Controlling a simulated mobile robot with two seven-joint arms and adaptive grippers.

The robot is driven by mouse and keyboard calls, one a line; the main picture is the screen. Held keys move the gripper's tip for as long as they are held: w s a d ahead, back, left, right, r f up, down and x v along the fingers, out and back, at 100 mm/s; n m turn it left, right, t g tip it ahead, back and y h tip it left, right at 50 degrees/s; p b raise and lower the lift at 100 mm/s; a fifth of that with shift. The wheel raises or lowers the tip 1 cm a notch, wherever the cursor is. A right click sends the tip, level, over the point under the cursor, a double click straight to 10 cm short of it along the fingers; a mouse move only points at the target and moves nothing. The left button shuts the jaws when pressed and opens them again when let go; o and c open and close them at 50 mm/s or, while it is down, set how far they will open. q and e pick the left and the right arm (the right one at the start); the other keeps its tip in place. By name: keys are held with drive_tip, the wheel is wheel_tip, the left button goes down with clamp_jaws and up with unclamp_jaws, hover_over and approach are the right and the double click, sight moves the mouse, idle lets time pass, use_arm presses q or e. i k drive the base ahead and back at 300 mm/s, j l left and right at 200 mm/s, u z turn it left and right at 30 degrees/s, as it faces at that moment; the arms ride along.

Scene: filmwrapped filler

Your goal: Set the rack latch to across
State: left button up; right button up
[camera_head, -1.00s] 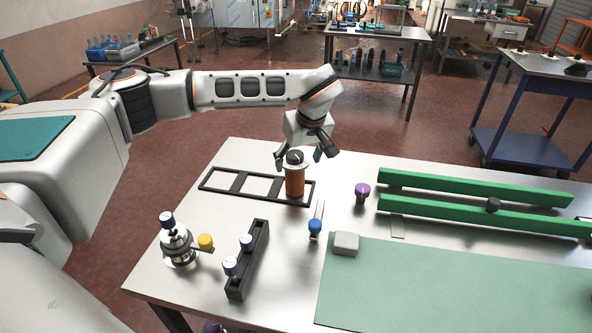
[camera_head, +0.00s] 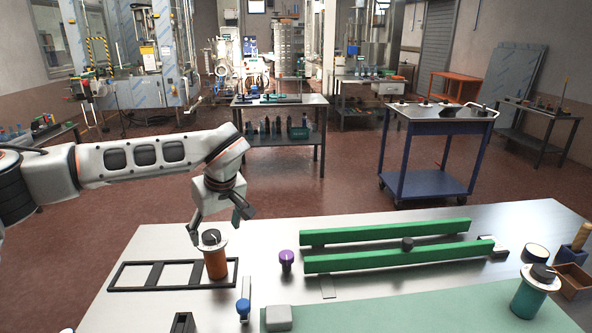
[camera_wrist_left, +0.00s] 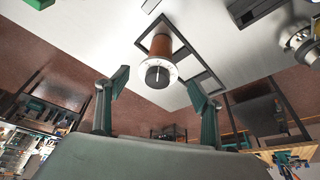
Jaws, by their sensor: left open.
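A black frame rack (camera_head: 122,288) with open bays lies on the metal table. An orange-brown canister (camera_head: 216,267) with a pale collar and dark knob stands upright at its right end; it also shows in the left wrist view (camera_wrist_left: 161,44). Just right of the rack, a thin metal lever with a blue knob (camera_head: 243,307) points away from me; it looks like the latch, but I cannot be sure. My left gripper (camera_head: 218,222) is open above the canister; its fingers show apart in the left wrist view (camera_wrist_left: 157,90), with the canister's knob beyond them. My right gripper is out of view.
A purple knob (camera_head: 286,257) stands right of the canister. Two green rails (camera_head: 355,262) with a dark knob (camera_head: 407,244) lie further right. A teal canister (camera_head: 528,299) stands at the right.

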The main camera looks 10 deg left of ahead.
sight(243, 305)
drive_tip(key=k, duration=1)
